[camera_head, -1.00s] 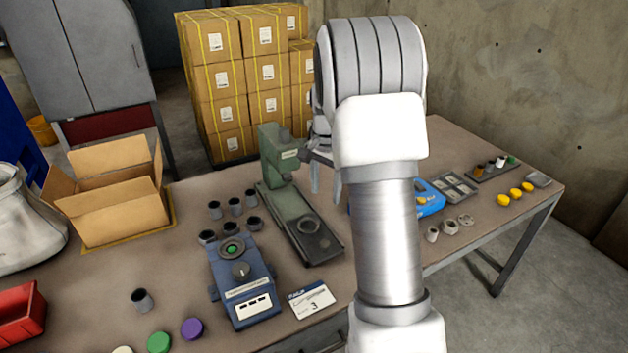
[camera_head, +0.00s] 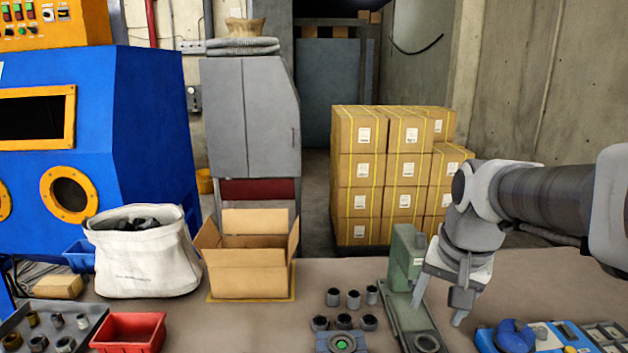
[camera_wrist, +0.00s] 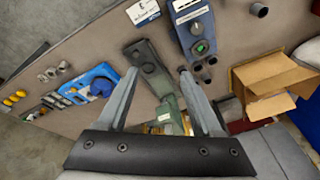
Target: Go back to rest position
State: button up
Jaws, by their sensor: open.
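My gripper (camera_head: 437,300) is open and empty above the table, in the right half of the head view. Its two fingers point down, just right of the green press (camera_head: 402,265). In the wrist view my gripper (camera_wrist: 155,85) shows both fingers spread wide, with the press (camera_wrist: 165,85) on the table beyond and between them. Nothing is held. My arm comes in from the right edge of the head view.
An open cardboard box (camera_head: 248,270), a white sack (camera_head: 145,265) and a red bin (camera_head: 130,332) stand on the table (camera_head: 280,325) to the left. Several grey cups (camera_head: 353,299) stand left of the press. A blue tray (camera_head: 490,340) lies to the right. Stacked cartons (camera_head: 385,165) stand behind.

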jog(key=s+a+n+t, duration=0.1)
jog(key=s+a+n, duration=0.1)
jog(key=s, duration=0.4)
jog(key=s+a+n+t, duration=0.1)
jog(key=s+a+n, duration=0.2)
jog(key=s, duration=0.4)
jog(key=shift+r+n, duration=0.2)
jog(key=shift+n, duration=0.2)
